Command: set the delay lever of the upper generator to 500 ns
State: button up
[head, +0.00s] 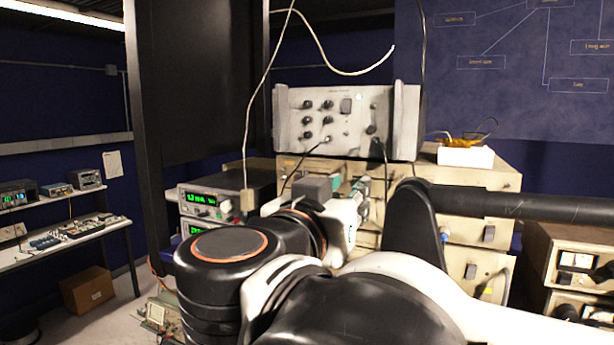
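A pale grey instrument (345,118) with several black knobs and side handles stands on the beige cabinet in the head view. It may be the upper generator, but its labels are too small to read. I cannot pick out a delay lever or its setting. My gripper (362,190) is in front of the beige cabinet, below this instrument and apart from its knobs as far as I can see. My own arm links hide much of the gripper, and its finger opening is not clear.
The beige cabinet (478,232) stands behind my arm. Instruments with green displays (207,200) sit to the left. A white box (465,156) with wires is on the cabinet's right. Beige meter units (577,262) stand far right. A loose cable (262,85) hangs before the wall.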

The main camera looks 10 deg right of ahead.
jog(key=p+x, duration=0.2)
jog(key=x, duration=0.7)
jog(key=shift+c, duration=0.4)
grip_shut()
